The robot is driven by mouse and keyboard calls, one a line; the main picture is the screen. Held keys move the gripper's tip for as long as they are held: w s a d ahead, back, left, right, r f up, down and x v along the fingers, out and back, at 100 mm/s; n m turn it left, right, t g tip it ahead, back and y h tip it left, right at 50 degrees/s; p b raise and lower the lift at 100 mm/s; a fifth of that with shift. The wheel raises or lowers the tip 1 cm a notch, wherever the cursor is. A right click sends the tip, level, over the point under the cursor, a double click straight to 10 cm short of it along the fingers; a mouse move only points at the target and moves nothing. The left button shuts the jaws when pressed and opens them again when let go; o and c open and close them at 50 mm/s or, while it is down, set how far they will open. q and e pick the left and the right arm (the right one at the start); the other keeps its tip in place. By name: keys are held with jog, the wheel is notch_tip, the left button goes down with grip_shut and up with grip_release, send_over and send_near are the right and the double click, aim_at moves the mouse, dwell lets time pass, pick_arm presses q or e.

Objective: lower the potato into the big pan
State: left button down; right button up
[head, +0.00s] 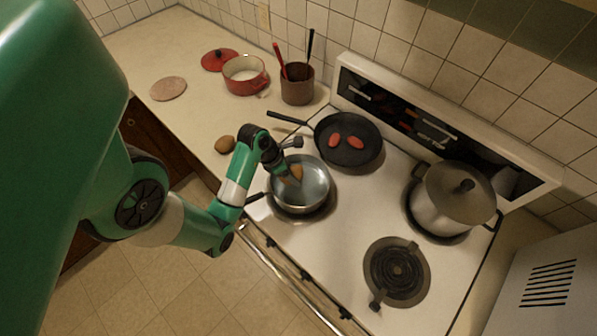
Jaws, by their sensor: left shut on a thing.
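A brown potato (296,173) is between the fingers of my left gripper (289,174), which is shut on it. The gripper points down inside the outline of a shiny steel pan (313,192) on the front left burner. The fingers hide part of the potato, and I cannot tell whether it touches the pan's bottom. A black frying pan (362,155) with two red oval pieces (345,141) stands on the burner behind. A second brown potato (225,144) lies on the counter. My right gripper is not in view.
A lidded steel pot (440,205) stands on the back right burner. The front right burner (397,271) is empty. A red pot (241,84), its red lid (219,59), a brown utensil crock (297,91) and a round board (168,88) are on the counter.

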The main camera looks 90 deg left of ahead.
pick_arm(q)
jog(key=shift+f+b, duration=0.6)
jog(key=shift+f, duration=0.05)
dwell(0.6)
grip_release()
jog(key=p+v, duration=0.2)
jog(key=v, duration=0.4)
jog(key=shift+a+r, duration=0.1)
jog(key=p+v, duration=0.5)
jog(key=shift+s+r+p, duration=0.1)
jog(key=shift+r+p, duration=0.15)
jog(key=shift+p, duration=0.05)
